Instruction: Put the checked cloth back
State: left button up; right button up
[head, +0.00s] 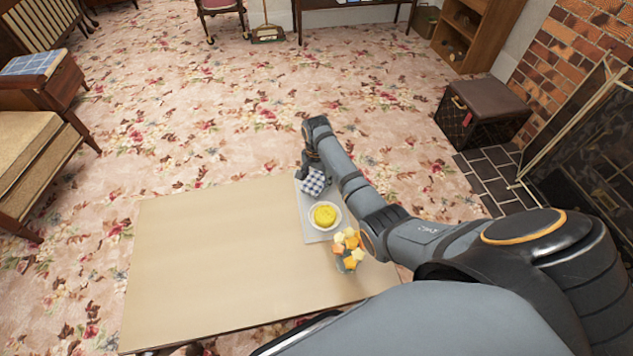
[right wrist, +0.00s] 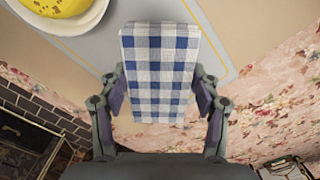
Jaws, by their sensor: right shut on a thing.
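The blue-and-white checked cloth (head: 313,183) is a small flat folded piece at the far end of the table, over or on the grey mat (head: 308,226). In the right wrist view the cloth (right wrist: 160,62) lies between the two fingers, which press on its sides. My right gripper (head: 311,168) is shut on it. I cannot tell whether the cloth touches the mat or hangs just above it. A white plate with a yellow round food (head: 325,215) stands on the mat close to the cloth. My left gripper is not in view.
A cup of yellow and orange pieces (head: 348,249) stands beside my right forearm. The tan table (head: 220,260) is bare to the left. A dark box (head: 484,109) stands by the brick fireplace. A blue checked cloth (head: 32,61) lies on a side table at left.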

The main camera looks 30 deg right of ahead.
aim_at(317, 180)
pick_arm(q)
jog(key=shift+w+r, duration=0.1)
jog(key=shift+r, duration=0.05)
pick_arm(e)
jog(key=shift+f, duration=0.15)
jog(key=o, duration=1.1)
jog(key=shift+f, duration=0.15)
jog(key=shift+r, duration=0.25)
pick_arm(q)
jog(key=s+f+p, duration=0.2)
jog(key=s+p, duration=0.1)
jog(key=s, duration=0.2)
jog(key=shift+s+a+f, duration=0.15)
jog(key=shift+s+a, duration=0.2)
pick_arm(e)
notch_tip(317, 180, up, 12)
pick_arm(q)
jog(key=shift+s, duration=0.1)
pick_arm(e)
jog(key=shift+s+f, duration=0.1)
jog(key=shift+f, duration=0.1)
